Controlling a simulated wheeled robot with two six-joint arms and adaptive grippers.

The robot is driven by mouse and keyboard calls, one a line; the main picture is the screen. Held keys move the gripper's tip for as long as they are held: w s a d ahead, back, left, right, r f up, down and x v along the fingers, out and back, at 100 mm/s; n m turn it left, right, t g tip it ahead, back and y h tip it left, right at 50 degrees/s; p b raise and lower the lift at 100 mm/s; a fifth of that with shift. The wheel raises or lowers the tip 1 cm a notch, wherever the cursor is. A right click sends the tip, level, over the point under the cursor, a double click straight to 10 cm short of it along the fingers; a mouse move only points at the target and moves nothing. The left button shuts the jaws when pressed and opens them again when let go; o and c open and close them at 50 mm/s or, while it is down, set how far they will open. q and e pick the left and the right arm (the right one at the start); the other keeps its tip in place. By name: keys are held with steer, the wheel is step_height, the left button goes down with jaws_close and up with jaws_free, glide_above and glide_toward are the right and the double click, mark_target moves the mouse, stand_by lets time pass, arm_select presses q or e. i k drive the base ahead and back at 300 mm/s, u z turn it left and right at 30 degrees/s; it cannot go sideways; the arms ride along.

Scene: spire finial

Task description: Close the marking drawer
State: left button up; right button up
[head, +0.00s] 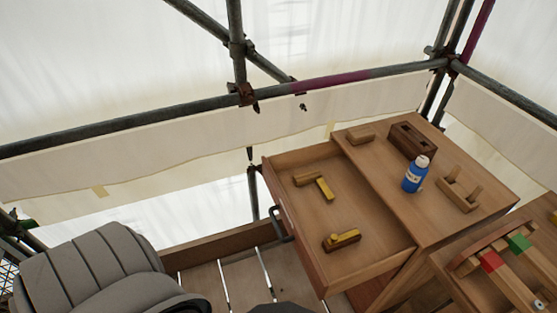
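The marking drawer (362,196) is wooden and stands pulled far out from the bench (400,150), toward the left of the head view. Its front panel (298,238) faces left and carries a dark bar handle (281,226). Inside lie a small wooden tool with a yellow piece (324,188) at the back and a wooden block with a brass-coloured part (342,240) nearer the front. They lie low on the drawer floor. Neither of my grippers shows in the head view, and nothing is seen touching the handle.
On the bench top stand a blue bottle with a white cap (416,174), a dark wooden block with holes (411,139) and a pale wooden piece with two pegs (460,193). A tray with red and green blocks (517,242) is at lower right. Scaffold tubes (330,80) run behind.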

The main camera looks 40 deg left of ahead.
mark_target(309, 218)
steer(key=z, duration=0.05)
steer(key=k, duration=0.25)
steer(key=u, duration=0.9)
steer(key=i, duration=0.65)
steer(key=u, duration=0.1)
